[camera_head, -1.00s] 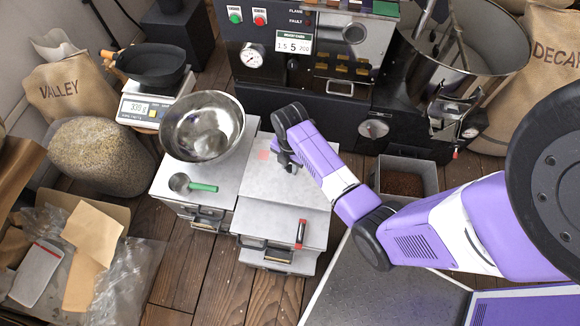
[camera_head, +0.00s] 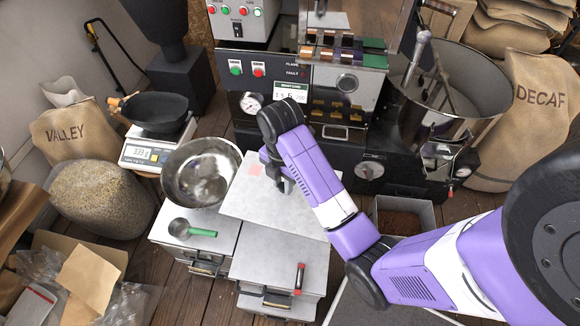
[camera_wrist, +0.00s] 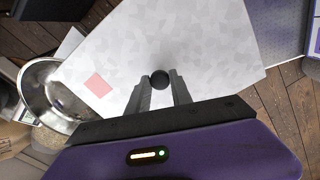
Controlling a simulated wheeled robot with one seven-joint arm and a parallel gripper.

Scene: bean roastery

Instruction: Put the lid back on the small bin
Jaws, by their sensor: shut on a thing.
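The lid (camera_head: 262,203) is a flat pale grey panel with a pink square near one corner. It also fills the middle of the wrist view (camera_wrist: 205,40), with a round black knob (camera_wrist: 160,78) on top. My gripper (camera_head: 286,184) is shut on the knob, one finger on each side in the wrist view (camera_wrist: 160,90). The lid appears raised and slightly tilted over the cabinets.
A left cabinet (camera_head: 205,240) carries a metal scoop (camera_head: 180,228) with a green handle. A right cabinet (camera_head: 262,262) has a red-handled item (camera_head: 299,278) at its front. A steel bowl (camera_head: 200,172) sits close left of the lid. The roaster (camera_head: 330,135) stands behind.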

